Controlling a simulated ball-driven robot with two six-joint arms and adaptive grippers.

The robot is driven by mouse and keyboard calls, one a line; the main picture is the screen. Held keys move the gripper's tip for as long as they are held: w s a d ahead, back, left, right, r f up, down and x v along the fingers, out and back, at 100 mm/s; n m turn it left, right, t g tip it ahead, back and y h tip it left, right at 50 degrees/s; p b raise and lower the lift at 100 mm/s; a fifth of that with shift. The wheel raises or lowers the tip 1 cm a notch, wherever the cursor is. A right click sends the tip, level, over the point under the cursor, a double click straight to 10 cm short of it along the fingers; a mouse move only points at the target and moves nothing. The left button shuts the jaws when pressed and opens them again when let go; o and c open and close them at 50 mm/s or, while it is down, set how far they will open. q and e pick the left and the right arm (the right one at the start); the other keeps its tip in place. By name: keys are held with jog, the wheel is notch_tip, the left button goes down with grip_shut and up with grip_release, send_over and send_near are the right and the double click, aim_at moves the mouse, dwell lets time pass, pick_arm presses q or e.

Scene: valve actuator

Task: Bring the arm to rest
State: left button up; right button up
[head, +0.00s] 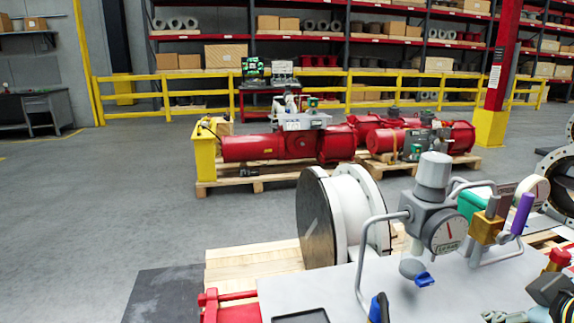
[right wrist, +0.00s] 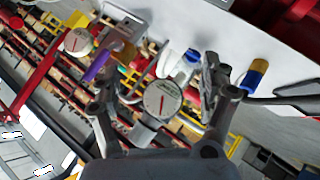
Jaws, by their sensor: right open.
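My right gripper (right wrist: 156,88) is open in the right wrist view, with its two fingers apart and no object held between them. Beyond the fingers is a round white pressure gauge (right wrist: 162,98), with a gap that I cannot judge. In the head view the gauge (head: 447,231) sits on a grey regulator (head: 433,178) with a blue knob (head: 425,279) below. A purple-handled lever (head: 523,213) on a brass valve (head: 486,227) stands right of it. My left gripper is out of view.
A light grey panel (head: 330,282) carries the fittings. Bent grey pipes flank the regulator. A white flanged pipe piece (head: 345,213) stands behind on pallet wood. Red actuators (head: 280,147) rest on pallets farther back. Open floor (head: 130,215) lies to the left.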

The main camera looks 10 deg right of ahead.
jog(key=s+a+f+m+g+y, duration=0.2)
jog(key=s+a+f+g+y, duration=0.4)
jog(key=s+a, duration=0.5)
jog(key=s+d+f+h, duration=0.1)
jog(key=s+d+f, duration=0.1)
jog(key=f, duration=1.2)
jog(key=s+d+f, duration=0.1)
jog(key=d+f, duration=0.1)
jog(key=f, duration=1.2)
jog(key=s+d+f+g+b, duration=0.1)
jog(key=s+f, duration=1.4)
jog(key=s, duration=0.3)
jog(key=shift+f+m+g, duration=0.3)
jog(key=shift+g, duration=0.1)
